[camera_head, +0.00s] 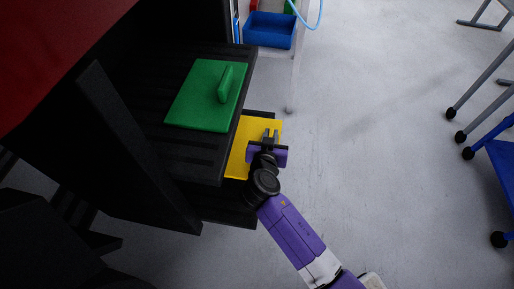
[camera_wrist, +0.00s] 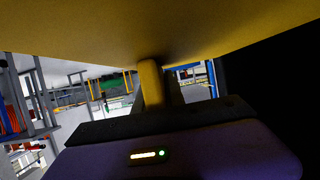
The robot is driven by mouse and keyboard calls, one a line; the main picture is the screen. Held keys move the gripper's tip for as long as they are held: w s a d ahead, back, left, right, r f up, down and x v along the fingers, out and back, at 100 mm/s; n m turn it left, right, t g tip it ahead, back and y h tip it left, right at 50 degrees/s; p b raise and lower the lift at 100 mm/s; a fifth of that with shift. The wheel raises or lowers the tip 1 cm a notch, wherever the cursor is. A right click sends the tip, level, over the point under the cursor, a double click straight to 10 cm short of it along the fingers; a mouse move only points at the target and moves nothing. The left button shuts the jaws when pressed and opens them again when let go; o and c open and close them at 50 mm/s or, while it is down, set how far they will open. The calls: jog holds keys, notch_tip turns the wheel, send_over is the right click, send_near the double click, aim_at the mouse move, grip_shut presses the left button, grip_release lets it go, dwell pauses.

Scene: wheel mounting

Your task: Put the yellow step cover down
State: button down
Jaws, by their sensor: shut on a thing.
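The yellow step cover (camera_head: 240,158) is a flat plate at the lower black step, beside and below the upper step. My gripper (camera_head: 269,136) is over it in the head view, shut on its handle. In the wrist view the yellow cover (camera_wrist: 150,30) fills the top of the picture, and its yellow handle (camera_wrist: 151,84) stands between my fingers (camera_wrist: 160,95). I cannot tell whether the plate touches the lower step. My wrist hides part of the cover in the head view.
A green cover (camera_head: 205,95) with a handle lies on the upper black step (camera_head: 190,150). A blue bin (camera_head: 270,30) stands at the back. Blue carts with black casters (camera_head: 497,150) are at the right. The grey floor (camera_head: 370,130) between is clear.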

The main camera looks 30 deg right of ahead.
aim_at(259, 138)
jog(key=w+a, duration=0.2)
jog(key=a, duration=0.1)
jog(key=shift+w+a+b, duration=0.15)
jog(key=shift+w+b, duration=0.05)
jog(key=shift+b, duration=0.15)
notch_tip(259, 138, down, 2)
jog(key=shift+f+b, duration=0.25)
jog(key=shift+b, duration=0.2)
notch_tip(259, 138, down, 4)
jog(key=shift+f+b, duration=0.1)
jog(key=shift+b, duration=0.75)
jog(key=shift+a+f, duration=0.1)
jog(key=shift+f, duration=0.15)
jog(key=c, duration=1.4)
grip_release()
